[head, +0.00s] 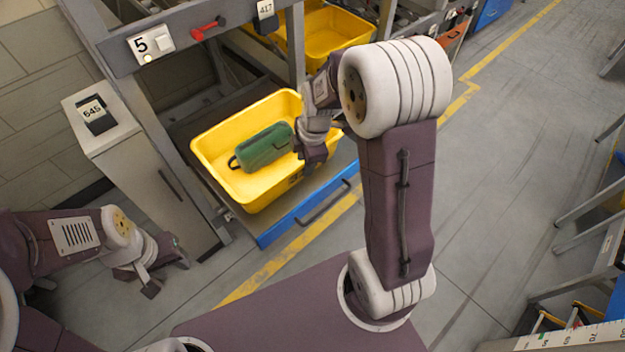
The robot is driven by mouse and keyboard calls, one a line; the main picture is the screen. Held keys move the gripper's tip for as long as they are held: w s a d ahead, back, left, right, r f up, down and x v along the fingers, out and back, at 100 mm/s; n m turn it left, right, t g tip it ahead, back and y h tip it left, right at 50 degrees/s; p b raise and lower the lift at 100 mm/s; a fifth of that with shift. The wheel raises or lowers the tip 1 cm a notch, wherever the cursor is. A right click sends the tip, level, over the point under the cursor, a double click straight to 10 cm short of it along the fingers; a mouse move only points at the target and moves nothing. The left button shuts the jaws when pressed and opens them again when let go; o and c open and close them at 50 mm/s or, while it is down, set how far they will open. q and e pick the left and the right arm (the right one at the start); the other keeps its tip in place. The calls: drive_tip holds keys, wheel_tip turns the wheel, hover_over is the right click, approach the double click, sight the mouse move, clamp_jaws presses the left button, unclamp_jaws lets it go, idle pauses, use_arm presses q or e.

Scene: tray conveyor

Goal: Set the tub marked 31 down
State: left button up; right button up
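A yellow tub (215,143) is in the middle of the head view, at the front of the grey rack, with a green bag (262,147) with a dark strap lying inside. I cannot read 31 on it. My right gripper (313,158) is at the tub's right wall, pointing down at the rim. Its fingers are partly hidden, so I cannot tell whether they are closed on the rim. I cannot tell whether the tub rests on the shelf below or hangs just above. My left gripper (166,277) is open and empty at lower left, apart from the tub.
A blue-fronted pull-out shelf (290,222) with a handle is below the tub. Another yellow tub (335,32) stands farther back. Grey floor (500,150) on the right is clear.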

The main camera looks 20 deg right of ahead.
drive_tip(key=s+a+m+g, duration=0.1)
drive_tip(key=s+a+m, duration=0.1)
drive_tip(key=s+m, duration=1.1)
drive_tip(key=f+m, duration=0.1)
drive_tip(key=m, duration=0.3)
drive_tip(key=shift+s+a+h, duration=0.2)
drive_tip(key=shift+s+h, duration=0.1)
